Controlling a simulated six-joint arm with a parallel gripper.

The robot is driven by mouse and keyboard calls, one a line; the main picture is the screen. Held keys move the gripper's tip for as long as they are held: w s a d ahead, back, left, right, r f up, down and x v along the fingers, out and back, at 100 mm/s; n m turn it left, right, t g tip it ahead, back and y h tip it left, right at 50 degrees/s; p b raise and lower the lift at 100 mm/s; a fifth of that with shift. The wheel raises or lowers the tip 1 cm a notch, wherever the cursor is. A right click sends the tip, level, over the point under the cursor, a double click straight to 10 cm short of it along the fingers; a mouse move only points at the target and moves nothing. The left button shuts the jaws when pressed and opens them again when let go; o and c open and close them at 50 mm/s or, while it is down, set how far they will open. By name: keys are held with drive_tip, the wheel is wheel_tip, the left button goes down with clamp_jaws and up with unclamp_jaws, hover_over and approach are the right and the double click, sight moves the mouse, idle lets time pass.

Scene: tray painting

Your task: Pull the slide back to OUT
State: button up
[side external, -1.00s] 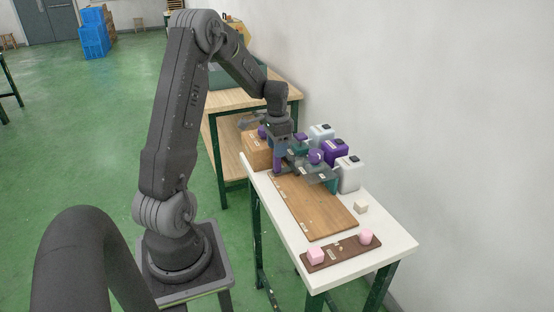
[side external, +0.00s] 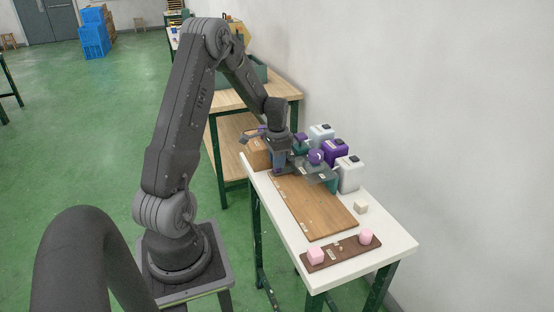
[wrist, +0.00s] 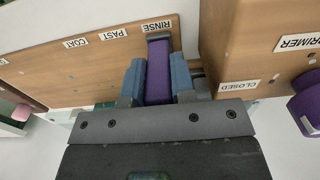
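My gripper (wrist: 158,90) has its two blue-grey fingers on either side of a purple handle (wrist: 158,72), with no gap showing between them and it. In the side view my gripper (side external: 278,168) is low over the far left end of the wooden board (side external: 315,205). There the handle is mostly hidden by the fingers. I see no OUT label that I can read; I cannot tell for sure which part is the slide.
A wooden box (wrist: 255,50) marked PRIMER and CLOSED stands close at the right in the wrist view. White and purple containers (side external: 335,150) line the wall side. A brown strip (side external: 342,254) with pink pieces lies at the near end. The board's middle is clear.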

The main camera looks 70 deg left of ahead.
clamp_jaws()
drive_tip(key=d, duration=2.4)
drive_tip(key=shift+d, duration=0.25)
drive_tip(key=o, duration=0.6)
unclamp_jaws()
wheel_tip(320, 180, up, 14)
drive_tip(key=shift+f, duration=0.1)
